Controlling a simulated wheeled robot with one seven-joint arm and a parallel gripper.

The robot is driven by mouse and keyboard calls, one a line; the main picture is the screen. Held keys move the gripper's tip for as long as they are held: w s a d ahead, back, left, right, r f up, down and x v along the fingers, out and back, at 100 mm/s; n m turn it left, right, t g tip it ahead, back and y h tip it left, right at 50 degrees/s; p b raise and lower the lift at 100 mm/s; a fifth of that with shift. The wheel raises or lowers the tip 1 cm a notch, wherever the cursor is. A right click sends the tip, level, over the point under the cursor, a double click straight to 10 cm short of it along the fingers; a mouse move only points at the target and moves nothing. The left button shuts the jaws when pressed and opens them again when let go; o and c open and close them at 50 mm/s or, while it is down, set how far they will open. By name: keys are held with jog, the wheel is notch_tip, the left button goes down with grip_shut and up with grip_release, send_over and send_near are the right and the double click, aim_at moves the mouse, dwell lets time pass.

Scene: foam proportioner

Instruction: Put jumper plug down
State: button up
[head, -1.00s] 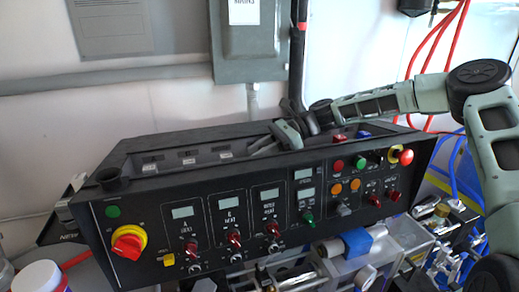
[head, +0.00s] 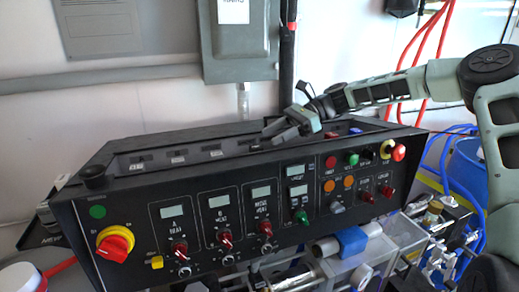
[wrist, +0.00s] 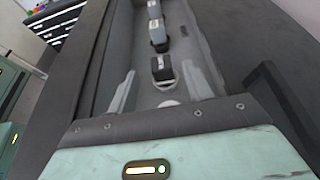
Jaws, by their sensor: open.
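A small black jumper plug (wrist: 163,70) stands in the recessed tray on top of the black control console. In the wrist view it is between my gripper's two pale fingers, with gaps on both sides, and a light ring shows at its base. My gripper (head: 268,131) is open, above the tray's back right part in the head view. Two more plug-like blocks, one dark grey (wrist: 158,34) and one paler (wrist: 154,9), stand in line beyond the nearest plug.
The console (head: 130,215) carries a red-yellow rotary switch (head: 115,243), displays and knobs on its front. The tray's raised rim surrounds the blocks. A grey electrical box (head: 240,45) and conduit are on the wall behind. Blue hoses (head: 452,165) hang at the right.

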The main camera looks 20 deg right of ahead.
jog(key=v, duration=0.4)
jog(key=shift+b, duration=0.4)
